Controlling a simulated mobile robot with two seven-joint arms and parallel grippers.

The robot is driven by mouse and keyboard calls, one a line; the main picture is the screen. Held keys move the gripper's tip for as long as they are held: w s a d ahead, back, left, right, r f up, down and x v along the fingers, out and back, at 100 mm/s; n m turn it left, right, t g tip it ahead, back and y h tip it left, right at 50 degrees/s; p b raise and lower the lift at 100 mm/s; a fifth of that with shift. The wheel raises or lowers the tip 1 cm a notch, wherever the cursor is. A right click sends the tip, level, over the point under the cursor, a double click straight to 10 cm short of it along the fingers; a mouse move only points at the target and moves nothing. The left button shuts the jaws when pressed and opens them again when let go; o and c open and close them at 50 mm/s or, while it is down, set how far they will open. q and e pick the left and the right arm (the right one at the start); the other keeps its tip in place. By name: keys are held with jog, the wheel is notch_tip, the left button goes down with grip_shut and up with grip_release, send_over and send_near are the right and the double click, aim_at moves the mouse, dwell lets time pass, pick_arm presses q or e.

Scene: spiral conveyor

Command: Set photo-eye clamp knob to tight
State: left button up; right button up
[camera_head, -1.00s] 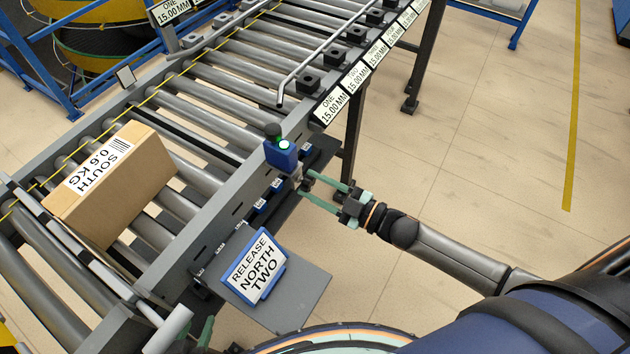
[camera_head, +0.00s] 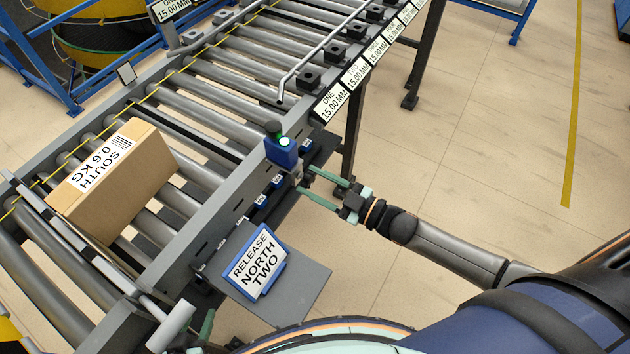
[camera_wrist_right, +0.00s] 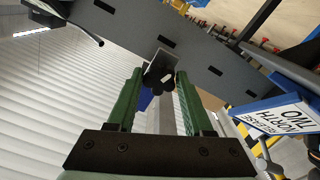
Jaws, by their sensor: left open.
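The photo-eye (camera_head: 282,152) is a blue box with a lit green spot, mounted on the conveyor's side rail. Its dark clamp knob (camera_head: 305,181) sticks out below it and also shows as a black lobed knob (camera_wrist_right: 157,83) in the wrist view. My right gripper (camera_head: 307,180) is open, with its green fingers on either side of the knob. The wrist view shows this gripper (camera_wrist_right: 159,74) with small gaps beside the knob. The knob's setting cannot be read. My left gripper (camera_head: 207,326) shows only as a green finger at the bottom edge, away from the knob.
A cardboard box (camera_head: 138,160) marked SOUTH 0.6 KG lies on the conveyor rollers. A RELEASE NORTH TWO sign (camera_head: 258,264) stands on a grey shelf (camera_head: 305,290) below the rail. Small blue tags line the rail's underside. Open floor (camera_head: 480,170) lies to the right.

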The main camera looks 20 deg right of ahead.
jog(key=o, duration=0.3)
jog(key=v, duration=1.2)
jog(key=shift+s+d+b, duration=0.2)
jog(key=shift+b, duration=0.1)
